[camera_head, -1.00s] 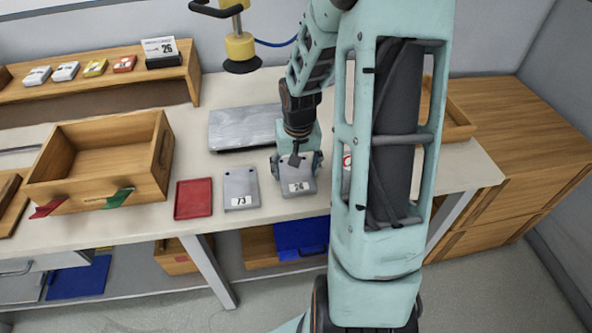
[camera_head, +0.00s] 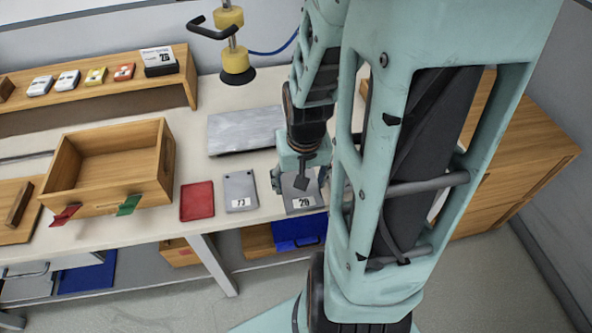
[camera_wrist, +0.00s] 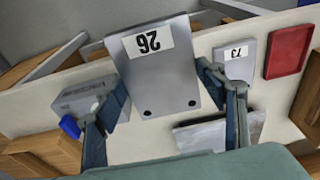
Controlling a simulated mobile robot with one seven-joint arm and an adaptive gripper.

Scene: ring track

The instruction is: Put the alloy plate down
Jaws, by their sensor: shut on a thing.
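The alloy plate (camera_head: 301,200), a flat grey plate with a white label, is held in my gripper (camera_head: 298,176) near the front edge of the workbench. In the wrist view the plate (camera_wrist: 160,80) fills the space between the two fingers, its label reading 26 upside down and two dark holes at its near end. My gripper (camera_wrist: 165,92) is shut on its sides. The plate looks larger than the similar grey plate labelled 73 (camera_wrist: 238,65), so it seems raised above the bench; the exact gap cannot be told.
Left of it on the workbench (camera_head: 235,221) lie the plate 73 (camera_head: 240,186) and a red tray (camera_head: 197,201). A silver slab (camera_head: 243,130) lies behind. A wooden box (camera_head: 110,160) stands further left. Blue bins (camera_head: 298,230) sit below the bench.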

